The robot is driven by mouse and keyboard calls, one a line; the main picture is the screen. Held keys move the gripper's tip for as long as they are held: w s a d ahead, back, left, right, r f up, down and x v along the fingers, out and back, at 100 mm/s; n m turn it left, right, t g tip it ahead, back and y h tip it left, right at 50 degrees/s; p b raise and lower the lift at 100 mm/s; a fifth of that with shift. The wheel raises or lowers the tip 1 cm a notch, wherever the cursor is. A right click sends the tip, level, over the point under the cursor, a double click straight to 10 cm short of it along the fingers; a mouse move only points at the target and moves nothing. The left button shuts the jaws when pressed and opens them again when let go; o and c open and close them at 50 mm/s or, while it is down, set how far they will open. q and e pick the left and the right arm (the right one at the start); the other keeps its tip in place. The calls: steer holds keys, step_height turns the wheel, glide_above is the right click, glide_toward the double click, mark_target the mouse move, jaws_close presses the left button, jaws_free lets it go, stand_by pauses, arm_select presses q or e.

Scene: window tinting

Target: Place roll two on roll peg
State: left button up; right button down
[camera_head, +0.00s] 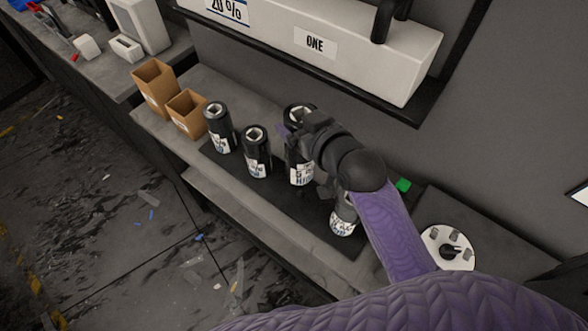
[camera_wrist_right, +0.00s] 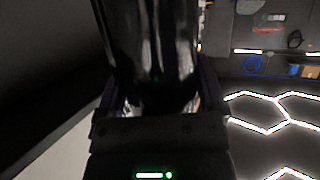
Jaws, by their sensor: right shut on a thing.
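My right gripper (camera_head: 303,137) is shut on a black roll (camera_head: 300,174) with a white label, at the back of the group of rolls. The grip is partly hidden behind my wrist. In the right wrist view the dark, glossy roll (camera_wrist_right: 150,45) fills the space between the fingers. Its label is too small to read surely, so I cannot tell whether it is roll two. Other black rolls stand upright nearby: one at left (camera_head: 219,130), one in the middle (camera_head: 256,153), one partly behind my arm (camera_head: 343,219). I cannot identify the roll peg. My left gripper is not in view.
A white box-shaped unit (camera_head: 360,50) labelled "ONE" is mounted above the grey bench. Two brown open boxes (camera_head: 153,84) (camera_head: 187,112) stand left of the rolls. A white disc (camera_head: 434,240) with several small fittings lies right of my forearm. The floor (camera_head: 150,250) holds scattered debris.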

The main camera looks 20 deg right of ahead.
arm_select(q)
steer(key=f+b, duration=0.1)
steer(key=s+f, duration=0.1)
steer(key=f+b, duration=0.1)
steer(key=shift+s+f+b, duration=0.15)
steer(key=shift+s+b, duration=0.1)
steer(key=shift+b, duration=0.1)
arm_select(e)
step_height(320, 180, down, 9)
steer(key=shift+s, duration=0.4)
steer(key=shift+f, duration=0.1)
jaws_free()
steer(key=shift+s+d+r, duration=0.1)
steer(key=shift+s+r, duration=0.2)
steer(key=shift+s, duration=0.1)
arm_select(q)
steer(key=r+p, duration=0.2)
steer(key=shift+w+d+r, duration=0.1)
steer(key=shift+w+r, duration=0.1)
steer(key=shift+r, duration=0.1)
arm_select(e)
steer(key=v, duration=1.1)
